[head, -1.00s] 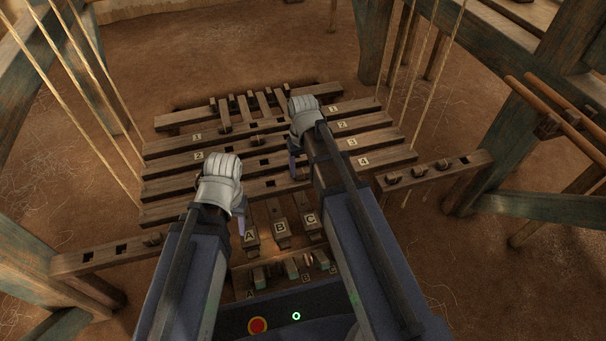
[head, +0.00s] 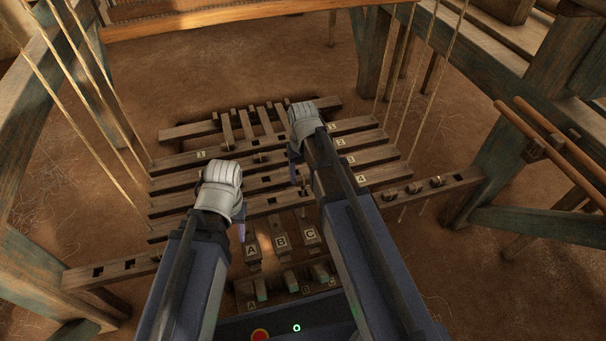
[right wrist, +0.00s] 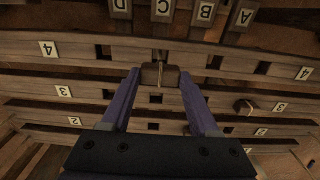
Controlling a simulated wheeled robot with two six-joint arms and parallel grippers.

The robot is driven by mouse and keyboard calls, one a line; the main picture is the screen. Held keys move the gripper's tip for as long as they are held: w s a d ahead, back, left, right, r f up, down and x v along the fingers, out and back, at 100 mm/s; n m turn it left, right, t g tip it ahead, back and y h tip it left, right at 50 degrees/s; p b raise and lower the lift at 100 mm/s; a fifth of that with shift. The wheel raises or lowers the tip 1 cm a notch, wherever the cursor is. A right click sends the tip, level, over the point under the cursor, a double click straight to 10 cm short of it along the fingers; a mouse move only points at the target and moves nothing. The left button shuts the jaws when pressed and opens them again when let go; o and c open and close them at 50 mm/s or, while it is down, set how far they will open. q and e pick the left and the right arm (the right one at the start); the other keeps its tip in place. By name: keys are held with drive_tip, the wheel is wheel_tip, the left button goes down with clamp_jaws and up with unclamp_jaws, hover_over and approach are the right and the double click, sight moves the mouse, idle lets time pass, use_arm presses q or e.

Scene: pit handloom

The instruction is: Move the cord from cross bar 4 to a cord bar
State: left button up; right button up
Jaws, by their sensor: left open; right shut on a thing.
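Cross bar 4 (head: 270,202) is the nearest of the numbered wooden bars in the head view. It also shows across the right wrist view (right wrist: 80,51), with a "4" label at each end. My right gripper (right wrist: 160,74) is shut on a small brown block with a thin light cord at it (right wrist: 160,76), at the middle of cross bar 4. I cannot tell whether the block is seated in the bar or clear of it. In the head view the right hand hides much of this spot. My left gripper (head: 242,230) is open and empty, in front of cross bar 4 near the lettered piece A (head: 252,252).
Lettered pieces B (head: 281,242) and C (head: 310,235) stand beside A. Slotted side bars lie at right (head: 462,177) with several pegs and at left (head: 85,277). Ropes (head: 432,80) hang at both sides. Another block (right wrist: 243,106) sits on cross bar 3.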

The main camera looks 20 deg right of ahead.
sight(303, 177)
wheel_tip(303, 177, up, 8)
drive_tip(key=p, duration=0.6)
drive_tip(key=shift+f, duration=0.3)
